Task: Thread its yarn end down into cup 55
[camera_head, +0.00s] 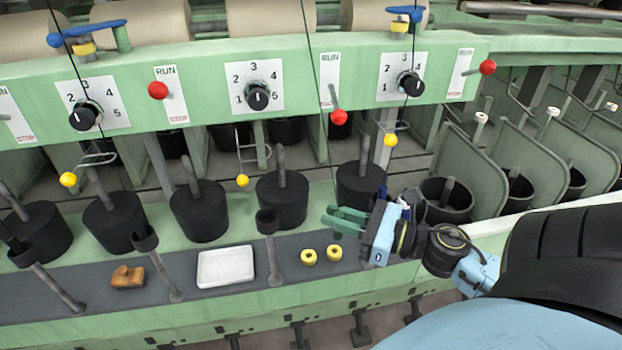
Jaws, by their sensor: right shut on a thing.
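My right gripper (338,219) reaches in from the right with its green fingers pointing left. It is shut on a thin dark yarn (317,85), which runs down to it from the top of the picture. The yarn end between the fingers is too small to make out. The gripper is in front of a black cup (358,186) with a grey rod in it and hides part of that cup. Another black cup (282,203) stands to its left. No number 55 is readable on any cup. My left gripper is not in view.
Two yellow rings (308,257), a white tray (226,267) and a brown object (128,277) lie on the grey ledge. Grey posts (271,240) rise from it. A green panel (210,76) with dials and red knobs overhangs the cups. Grey-green dividers (500,165) stand at right.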

